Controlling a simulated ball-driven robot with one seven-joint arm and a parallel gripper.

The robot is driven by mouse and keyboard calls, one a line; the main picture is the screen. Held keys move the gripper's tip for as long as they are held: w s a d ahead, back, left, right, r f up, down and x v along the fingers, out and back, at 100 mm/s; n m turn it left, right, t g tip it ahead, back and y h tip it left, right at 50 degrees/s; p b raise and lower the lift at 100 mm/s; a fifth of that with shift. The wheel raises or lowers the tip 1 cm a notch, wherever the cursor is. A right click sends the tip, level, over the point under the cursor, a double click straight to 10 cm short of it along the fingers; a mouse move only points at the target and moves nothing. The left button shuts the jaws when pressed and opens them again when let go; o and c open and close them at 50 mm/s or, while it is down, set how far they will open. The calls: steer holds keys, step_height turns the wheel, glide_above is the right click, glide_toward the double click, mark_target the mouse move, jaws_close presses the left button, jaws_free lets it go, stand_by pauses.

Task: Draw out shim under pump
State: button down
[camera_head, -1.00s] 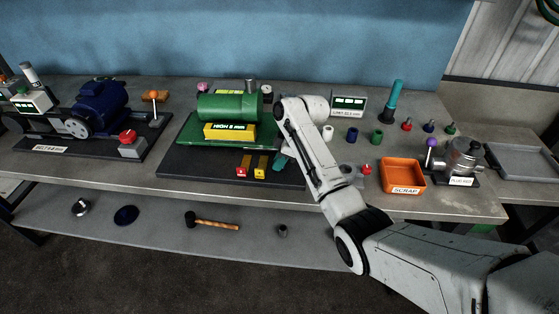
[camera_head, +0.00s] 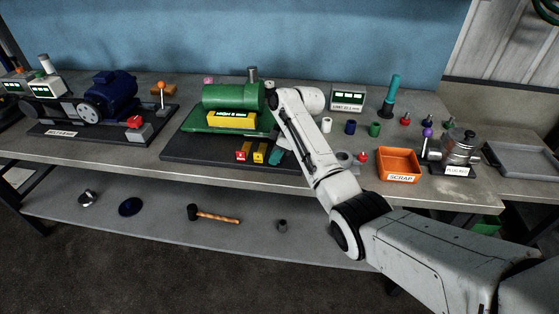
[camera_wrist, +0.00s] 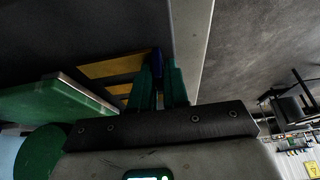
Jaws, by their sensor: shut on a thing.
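The pump also shows at the lower left of the wrist view (camera_wrist: 45,150). Two yellow shims stick out at its front, one with a red end (camera_head: 242,155) and one with a yellow end (camera_head: 259,157). My gripper (camera_wrist: 162,75) has teal fingers and is shut on a blue-ended shim (camera_wrist: 157,58), beside the yellow strips. In the head view my gripper (camera_head: 277,157) is at the pump's front right, partly hidden by my arm.
An orange scrap bin (camera_head: 399,165) stands right of my arm, with a plug rig (camera_head: 458,152) beyond it. A limit display (camera_head: 348,99) and several small coloured parts stand behind. A blue motor rig (camera_head: 108,100) is at left. A grey tray (camera_head: 522,160) is at far right.

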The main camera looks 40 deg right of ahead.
steer(key=c, duration=1.2)
jaws_free()
steer(key=b+v, duration=0.1)
steer(key=v, duration=0.9)
steer(key=shift+r, duration=0.4)
steer(key=shift+s, duration=0.1)
